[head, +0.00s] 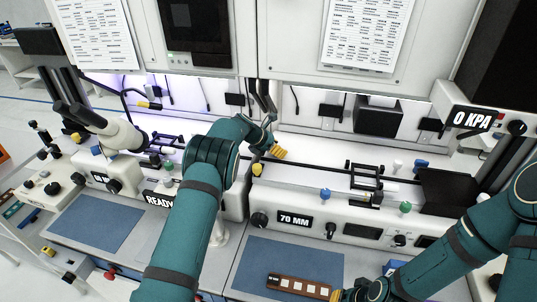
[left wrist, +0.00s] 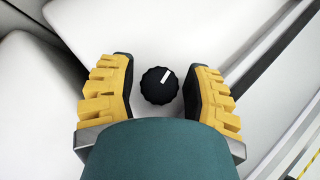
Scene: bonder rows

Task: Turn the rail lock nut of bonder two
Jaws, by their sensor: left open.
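A round black ribbed knob (left wrist: 159,86) with a white pointer mark sits on a white surface in the left wrist view. It looks like the rail lock nut. My left gripper (left wrist: 160,95) is open, with one yellow-padded finger on each side of the knob and a visible gap to both. In the head view my left gripper (head: 267,161) is at the left end of the right-hand machine's rail (head: 325,172), and the knob cannot be made out there. My right gripper (head: 347,296) is at the bottom edge, beside a brown strip with white squares (head: 298,287); its grip is unclear.
The right-hand machine carries a "70 MM" display (head: 294,219), a front knob (head: 259,220), blue (head: 325,194) and green (head: 405,207) knobs, and a "0 KPA" display (head: 473,119). A microscope (head: 115,130) stands left. A blue mat (head: 285,262) lies in front.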

